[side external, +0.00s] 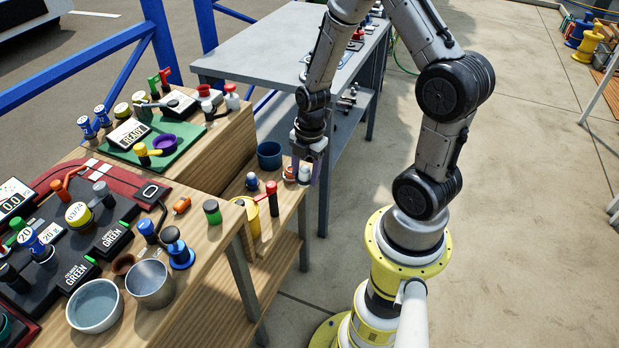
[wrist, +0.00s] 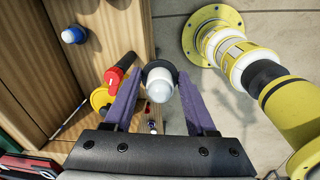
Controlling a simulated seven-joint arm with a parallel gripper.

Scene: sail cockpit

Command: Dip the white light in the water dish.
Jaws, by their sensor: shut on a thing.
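The white light (wrist: 160,85) has a white domed top and a dark collar. It sits between the two purple fingertips of my gripper (wrist: 158,92) in the wrist view, and the gripper is shut on it. In the side external view my gripper (side external: 306,168) points down at the right end of the low wooden shelf, with the white light (side external: 304,175) between its fingers. I cannot tell whether the light's base is clear of the shelf. The water dish (side external: 95,307), a round pale bowl with water in it, stands at the front left of the wooden bench, far from my gripper.
A metal cup (side external: 150,284) stands right beside the dish. A blue-and-white light (wrist: 73,34), a red-handled part (wrist: 118,72) and a yellow cup (side external: 248,214) are near my gripper. A dark blue cup (side external: 269,155) stands behind. Dark panels with knobs crowd the bench.

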